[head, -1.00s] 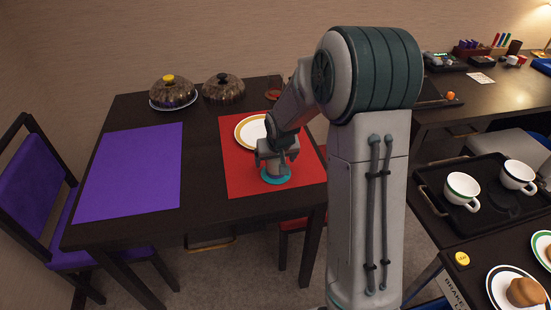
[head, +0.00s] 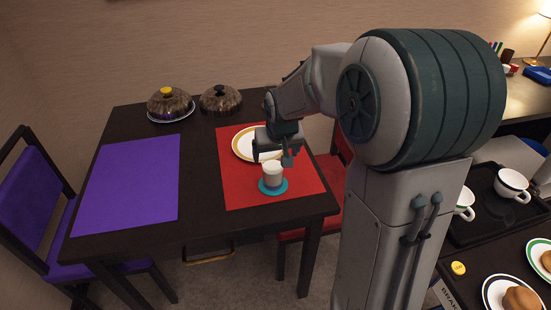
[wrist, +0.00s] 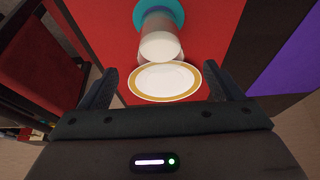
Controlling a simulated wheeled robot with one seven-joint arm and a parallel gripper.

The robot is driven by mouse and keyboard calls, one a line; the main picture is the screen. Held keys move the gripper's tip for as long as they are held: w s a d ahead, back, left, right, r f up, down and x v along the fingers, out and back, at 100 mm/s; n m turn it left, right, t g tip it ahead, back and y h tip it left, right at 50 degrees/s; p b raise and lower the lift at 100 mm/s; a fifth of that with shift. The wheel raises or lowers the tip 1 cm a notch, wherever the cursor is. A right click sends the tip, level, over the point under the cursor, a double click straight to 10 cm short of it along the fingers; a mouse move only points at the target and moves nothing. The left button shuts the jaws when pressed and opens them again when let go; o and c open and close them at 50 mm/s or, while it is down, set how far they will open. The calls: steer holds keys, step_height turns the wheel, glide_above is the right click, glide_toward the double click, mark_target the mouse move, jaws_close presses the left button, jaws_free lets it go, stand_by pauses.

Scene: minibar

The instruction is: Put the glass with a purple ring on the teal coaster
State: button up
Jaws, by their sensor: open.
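The glass (head: 272,173) stands upright on the teal coaster (head: 265,191), on the red placemat. It looks pale and greyish in the head view. The wrist view shows the glass (wrist: 160,42) with a bluish-purple tint near its base, and the teal coaster (wrist: 179,14) under it. The ring itself is not clear. My gripper (head: 273,158) is open and empty, just above and behind the glass, over the near part of the plate. In the wrist view its fingers (wrist: 162,88) are spread wide, with the glass beyond the fingertips.
A gold-rimmed white plate (head: 240,147) lies on the red placemat (head: 305,184) behind the coaster. A purple placemat (head: 130,180) lies to the left. Two domed covers (head: 170,103) (head: 221,98) stand at the back. Cups (head: 512,184) stand on a dark tray at the right.

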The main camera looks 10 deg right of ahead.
steer(key=s+r+g, duration=0.1)
steer(key=s, duration=1.1)
steer(key=s+r+g, duration=0.1)
steer(key=s+r, duration=0.1)
steer(key=s, duration=0.9)
steer(key=shift+s+a+r, duration=0.15)
steer(key=shift+s+r, duration=0.1)
steer(key=shift+s, duration=0.15)
